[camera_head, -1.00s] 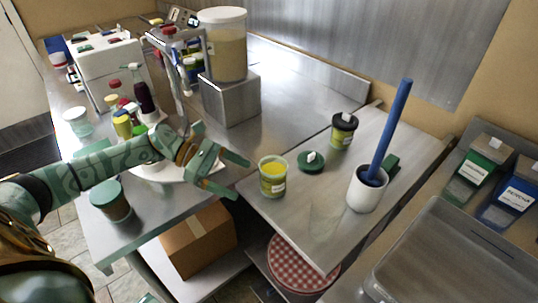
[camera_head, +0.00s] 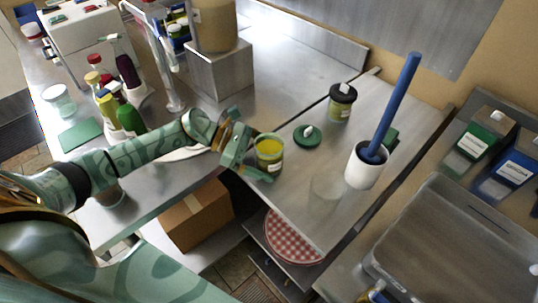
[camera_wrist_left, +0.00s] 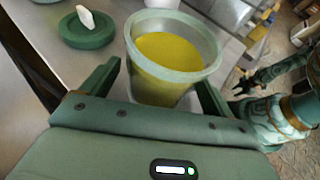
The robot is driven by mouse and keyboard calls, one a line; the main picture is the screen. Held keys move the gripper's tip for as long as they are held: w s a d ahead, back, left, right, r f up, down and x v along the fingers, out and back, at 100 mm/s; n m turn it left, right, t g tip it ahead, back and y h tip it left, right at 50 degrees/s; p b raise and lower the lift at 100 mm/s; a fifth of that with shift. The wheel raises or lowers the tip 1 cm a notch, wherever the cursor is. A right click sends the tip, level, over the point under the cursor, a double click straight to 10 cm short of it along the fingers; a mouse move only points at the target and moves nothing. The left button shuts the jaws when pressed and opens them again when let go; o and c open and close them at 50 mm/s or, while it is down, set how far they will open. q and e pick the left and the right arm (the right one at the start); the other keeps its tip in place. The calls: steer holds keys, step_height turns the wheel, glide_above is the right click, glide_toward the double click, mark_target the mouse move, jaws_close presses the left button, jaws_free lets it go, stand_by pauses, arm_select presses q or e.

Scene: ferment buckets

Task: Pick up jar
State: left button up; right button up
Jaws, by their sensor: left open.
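The open jar (camera_head: 269,150) with yellow contents stands upright near the left edge of the right-hand steel counter. In the left wrist view the jar (camera_wrist_left: 172,55) is large and uncovered. My left gripper (camera_head: 256,158) is open at the jar. In the wrist view the fingers of my left gripper (camera_wrist_left: 158,88) lie on either side of the jar's lower part; I cannot tell whether they touch it. A green lid (camera_head: 307,136) lies beside the jar. In the wrist view, a patterned arm of mine ends in a small dark gripper (camera_wrist_left: 246,85), its jaws unclear.
A dark-lidded jar (camera_head: 342,101) stands behind the green lid. A white pot (camera_head: 362,172) with a tall blue-handled tool is to the right. A cardboard box (camera_head: 195,213) sits below the counter edge.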

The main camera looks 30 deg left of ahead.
arm_select(q)
steer(key=shift+w+d+f, duration=0.2)
steer(key=shift+d+f, duration=0.05)
steer(key=shift+d, duration=0.2)
steer(key=c, duration=1.2)
steer(key=shift+c, duration=0.7)
steer(key=shift+r, duration=0.15)
